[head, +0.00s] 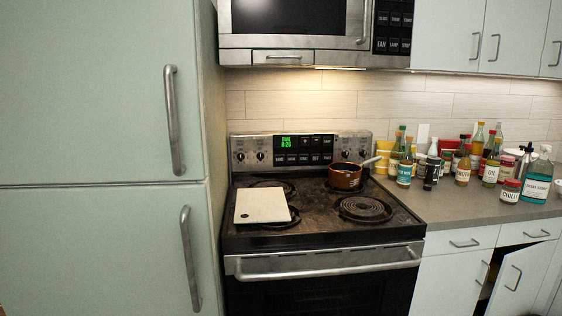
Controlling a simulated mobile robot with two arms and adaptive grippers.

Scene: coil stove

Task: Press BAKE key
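The coil stove (322,232) stands in the middle of the head view. Its back control panel (302,149) carries a green lit display (286,142), knobs at both ends and rows of dark keys (303,159). The key labels are too small to read, so I cannot tell which one is BAKE. Neither of my grippers is in view.
A brown pot (345,177) sits on the back right burner. A pale board (262,205) lies over the left burners. A tall green fridge (95,120) stands left, a microwave (290,20) hangs above. Bottles crowd the right counter (440,206); a lower cabinet door (512,280) is ajar.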

